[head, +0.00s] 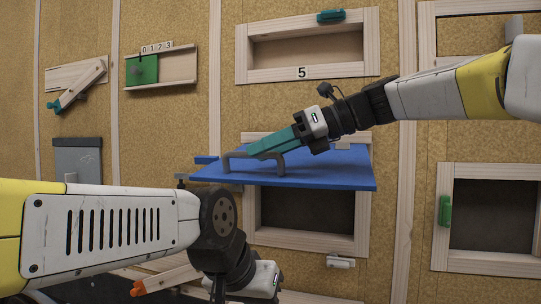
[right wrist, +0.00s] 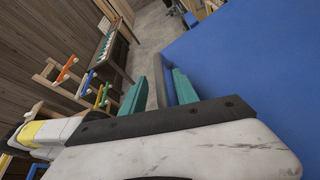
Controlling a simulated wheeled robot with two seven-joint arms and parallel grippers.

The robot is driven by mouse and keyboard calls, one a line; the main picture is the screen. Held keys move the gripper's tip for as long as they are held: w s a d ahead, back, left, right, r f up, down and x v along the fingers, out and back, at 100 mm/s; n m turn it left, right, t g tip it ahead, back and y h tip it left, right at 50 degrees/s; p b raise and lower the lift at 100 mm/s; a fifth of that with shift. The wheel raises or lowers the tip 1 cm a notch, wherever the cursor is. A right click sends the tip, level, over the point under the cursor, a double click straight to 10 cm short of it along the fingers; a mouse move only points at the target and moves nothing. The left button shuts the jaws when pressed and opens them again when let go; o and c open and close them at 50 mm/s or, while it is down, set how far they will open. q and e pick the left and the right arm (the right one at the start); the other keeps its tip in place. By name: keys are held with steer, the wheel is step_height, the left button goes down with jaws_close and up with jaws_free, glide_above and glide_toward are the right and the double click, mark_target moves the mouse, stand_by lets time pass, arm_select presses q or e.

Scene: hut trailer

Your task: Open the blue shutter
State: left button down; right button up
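The blue shutter (head: 335,176) stands swung up and out in the head view, its panel close to level above a dark framed opening (head: 305,216). Its blue face also fills the right of the right wrist view (right wrist: 260,70). A grey bar handle (head: 238,160) is on the panel. My right gripper (head: 262,150) is at this handle. In the right wrist view its teal fingers are apart, with the grey bar (right wrist: 167,85) between them and a gap at the left finger. My left gripper (head: 258,278) is low in the head view, its fingers hidden.
A wooden frame marked 5 (head: 305,55) is above the shutter. A framed opening with a green handle (head: 445,211) is at the right. A sliding green panel (head: 142,70) and a grey panel (head: 78,158) are at the left. My left arm crosses the lower left.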

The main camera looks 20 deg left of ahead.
mark_target(289, 176)
steer(key=v, duration=0.5)
stand_by(0.4)
